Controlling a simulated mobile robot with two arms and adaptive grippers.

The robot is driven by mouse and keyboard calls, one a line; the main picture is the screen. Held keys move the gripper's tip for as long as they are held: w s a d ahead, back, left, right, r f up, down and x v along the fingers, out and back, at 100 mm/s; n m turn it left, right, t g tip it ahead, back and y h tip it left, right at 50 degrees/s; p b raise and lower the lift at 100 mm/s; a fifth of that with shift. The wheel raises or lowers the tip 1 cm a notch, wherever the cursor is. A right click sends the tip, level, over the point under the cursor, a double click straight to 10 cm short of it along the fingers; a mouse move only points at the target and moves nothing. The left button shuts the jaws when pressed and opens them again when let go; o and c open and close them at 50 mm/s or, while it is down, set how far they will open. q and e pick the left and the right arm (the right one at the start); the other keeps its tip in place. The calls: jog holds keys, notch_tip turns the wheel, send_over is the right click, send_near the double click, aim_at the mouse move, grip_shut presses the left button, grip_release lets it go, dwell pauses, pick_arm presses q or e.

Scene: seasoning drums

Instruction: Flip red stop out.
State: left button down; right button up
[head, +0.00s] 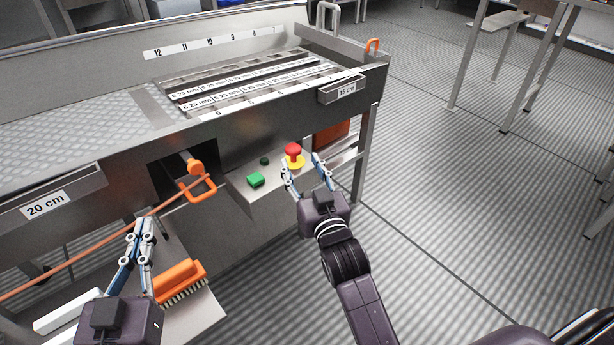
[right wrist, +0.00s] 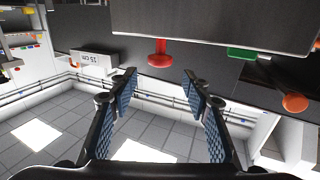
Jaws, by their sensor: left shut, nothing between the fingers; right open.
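The red stop (head: 293,150) is a red mushroom knob on a yellow collar, standing on the grey control box below the machine's right end. In the right wrist view the red stop (right wrist: 159,55) appears just beyond the gap between my fingertips. My right gripper (head: 304,164) is open and empty, in front of the red stop; it also shows in the right wrist view (right wrist: 160,78). I cannot tell whether a finger touches the stop. My left gripper (head: 143,228) is shut and empty at the lower left, near the orange brush (head: 180,280).
A green button (head: 255,180) and a dark knob (head: 265,160) sit left of the stop. An orange handle (head: 198,188) sticks out further left.

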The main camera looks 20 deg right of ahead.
jog(key=shift+s+a, duration=0.1)
jog(key=shift+s, duration=1.95)
